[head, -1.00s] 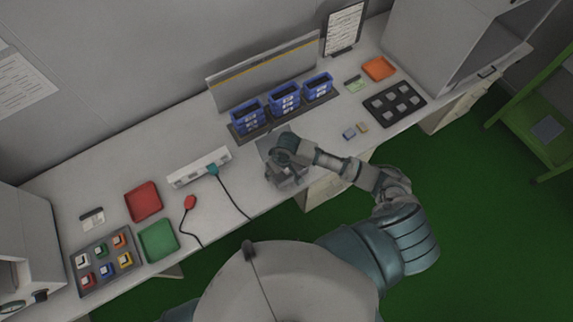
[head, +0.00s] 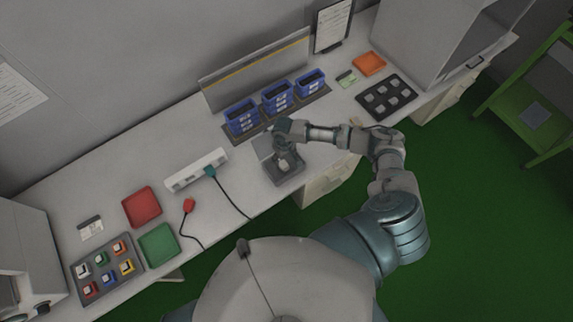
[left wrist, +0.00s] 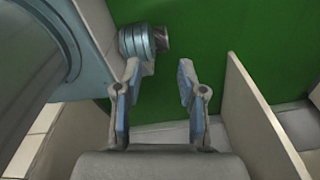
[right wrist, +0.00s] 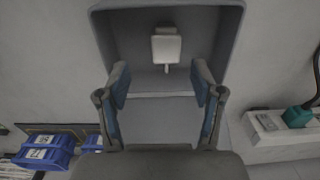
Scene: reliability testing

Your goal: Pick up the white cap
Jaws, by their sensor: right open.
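A white-topped cap (head: 84,270) sits at the back left corner of a dark tray (head: 104,292) with several coloured caps, at the left of the bench. A pale block with a short stem (right wrist: 166,46) lies in a grey tray (right wrist: 232,25) in the right wrist view; I cannot tell whether it is a cap. My right gripper (right wrist: 162,82) is open and empty over this tray, with the block beyond its fingertips. The head view shows it above the bench (head: 289,151). My left gripper (left wrist: 159,70) is open and empty above the green floor, out of the head view.
A red tray (head: 142,207) and a green tray (head: 158,244) lie beside the dark tray. A white power strip (head: 196,170) with cables lies left of my right gripper. Blue bins (head: 277,98) stand behind it.

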